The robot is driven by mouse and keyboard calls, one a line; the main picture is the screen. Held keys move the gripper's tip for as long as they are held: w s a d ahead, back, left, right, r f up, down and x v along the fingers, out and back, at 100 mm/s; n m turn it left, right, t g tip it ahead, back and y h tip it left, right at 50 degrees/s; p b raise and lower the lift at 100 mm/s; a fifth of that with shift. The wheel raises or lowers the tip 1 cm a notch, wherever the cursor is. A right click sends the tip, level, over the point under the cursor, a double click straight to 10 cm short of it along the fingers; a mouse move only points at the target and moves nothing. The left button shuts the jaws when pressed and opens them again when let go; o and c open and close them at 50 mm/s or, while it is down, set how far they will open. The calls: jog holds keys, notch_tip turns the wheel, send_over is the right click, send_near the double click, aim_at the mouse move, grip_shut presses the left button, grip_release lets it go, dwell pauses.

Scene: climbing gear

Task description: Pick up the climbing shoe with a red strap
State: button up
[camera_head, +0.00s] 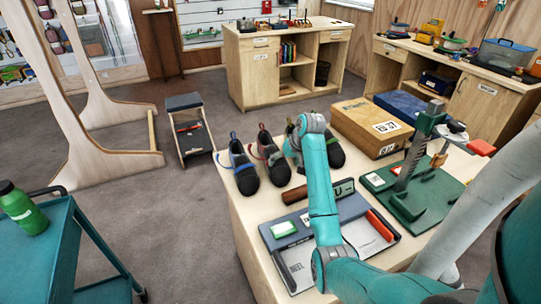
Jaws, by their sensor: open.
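The left shoe (243,169) has a blue strap. The middle shoe (272,157) seems to have a reddish strap, but it is small and hard to make out. My gripper (293,151) is at the end of the teal arm, between the middle and right shoes as seen here. It is open, with its fingers mostly hidden; I cannot tell its height or whether it touches a shoe.
A green stand (420,190) is at the right. A teal cart (50,225) with a green bottle (20,208) stands left.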

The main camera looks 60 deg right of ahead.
aim_at(281, 166)
jog(key=shift+a+x, duration=0.2)
jog(key=shift+x, duration=2.4)
jog(key=c, duration=1.1)
